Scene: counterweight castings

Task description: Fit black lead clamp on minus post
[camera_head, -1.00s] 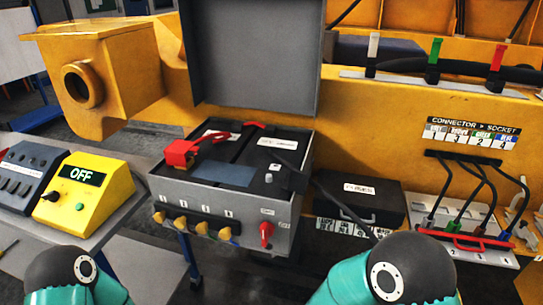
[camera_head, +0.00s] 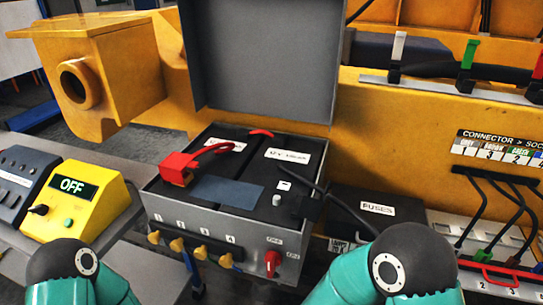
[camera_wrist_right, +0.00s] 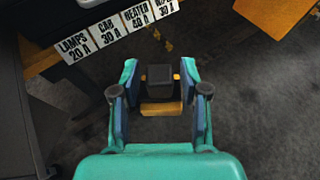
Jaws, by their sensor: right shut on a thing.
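My right gripper (camera_wrist_right: 160,100) is shut on a dark block with orange parts, apparently the black lead clamp (camera_wrist_right: 158,77), with floor behind it. In the head view this gripper is hidden behind my arm. The minus post (camera_head: 277,200) is a short grey stub on the battery top, near a small white minus label, with no clamp around it. A black lead (camera_head: 312,186) runs across the box's right edge and down behind my right arm. A red clamp (camera_head: 176,169) sits at the left of the battery box (camera_head: 208,225). My left gripper is out of view.
The grey lid (camera_head: 262,60) stands open behind the battery. A black fuse box (camera_head: 377,208) stands at its right, with fuse labels (camera_wrist_right: 105,30) below. A yellow unit (camera_head: 72,200) reading OFF is at left. Connector leads (camera_head: 485,205) hang at right.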

